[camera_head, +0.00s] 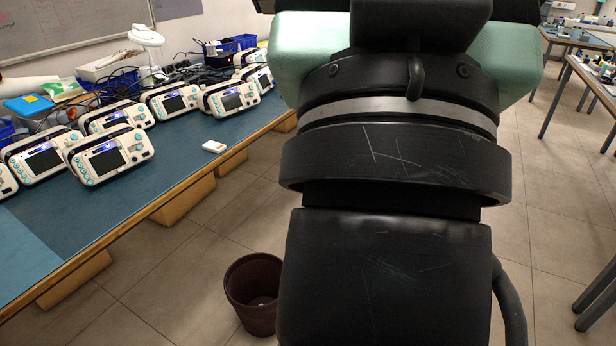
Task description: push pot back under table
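A dark brown pot (254,296) stands upright on the tiled floor, low in the view and left of my arm. Its right side is partly covered by my arm. Something small and pale shows at the bottom inside it. The pot is out in the open floor, to the right of the blue-topped table (125,203) and apart from its edge. My black arm fills the middle of the view. My gripper's fingers do not show.
Several white monitors (108,157) stand on the table with cables and blue bins behind them. A small white device (214,146) lies near its edge. Floor between table and pot is clear. Other tables (592,76) stand at right.

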